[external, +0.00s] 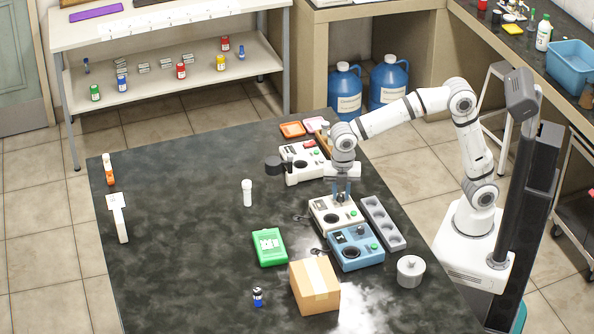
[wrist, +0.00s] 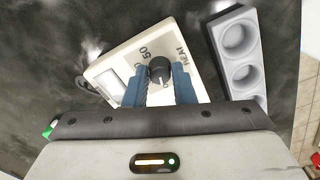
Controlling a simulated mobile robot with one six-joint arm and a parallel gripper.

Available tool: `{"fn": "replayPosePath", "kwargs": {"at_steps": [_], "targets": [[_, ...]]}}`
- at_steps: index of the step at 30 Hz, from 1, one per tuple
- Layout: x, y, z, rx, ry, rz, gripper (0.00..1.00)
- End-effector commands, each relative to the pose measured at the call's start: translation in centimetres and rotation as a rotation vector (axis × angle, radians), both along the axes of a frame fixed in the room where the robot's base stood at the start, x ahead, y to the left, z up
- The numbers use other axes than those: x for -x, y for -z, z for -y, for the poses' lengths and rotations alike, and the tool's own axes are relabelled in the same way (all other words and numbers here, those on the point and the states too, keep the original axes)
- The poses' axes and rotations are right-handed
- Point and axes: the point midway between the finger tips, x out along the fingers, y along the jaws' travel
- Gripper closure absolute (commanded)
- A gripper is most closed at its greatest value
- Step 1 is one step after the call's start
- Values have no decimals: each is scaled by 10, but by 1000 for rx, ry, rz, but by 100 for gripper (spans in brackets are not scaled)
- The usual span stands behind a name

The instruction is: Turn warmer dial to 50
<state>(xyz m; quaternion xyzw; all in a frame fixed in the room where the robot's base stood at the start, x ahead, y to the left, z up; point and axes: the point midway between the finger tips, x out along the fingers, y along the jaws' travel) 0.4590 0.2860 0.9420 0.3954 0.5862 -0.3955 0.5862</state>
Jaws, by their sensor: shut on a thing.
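The warmer is a cream box (external: 327,220) on the dark bench, below my gripper in the external view. In the wrist view the warmer (wrist: 125,62) lies tilted, with the marks "50" and "HEAT" on its face. Its black dial (wrist: 159,70) sits between the two blue fingers of my gripper (wrist: 163,84). In the external view my gripper (external: 341,196) points straight down at the warmer. The fingers are shut on the dial. The dial's pointer and exact setting are too small to tell.
A blue device (external: 355,262) stands just in front of the warmer. A grey block with round wells (external: 382,222) stands to its right. Another cream device (external: 302,178) stands behind. A cardboard box (external: 314,286), a green device (external: 269,247) and a round grey pot (external: 410,270) are nearby.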

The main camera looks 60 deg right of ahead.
Motion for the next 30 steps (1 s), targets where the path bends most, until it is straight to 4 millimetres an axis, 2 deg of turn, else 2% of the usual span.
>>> {"fn": "replayPosePath", "kwargs": {"at_steps": [11,30], "targets": [[0,-2,0,0,175,0,100],[0,-2,0,0,774,-1,100]]}}
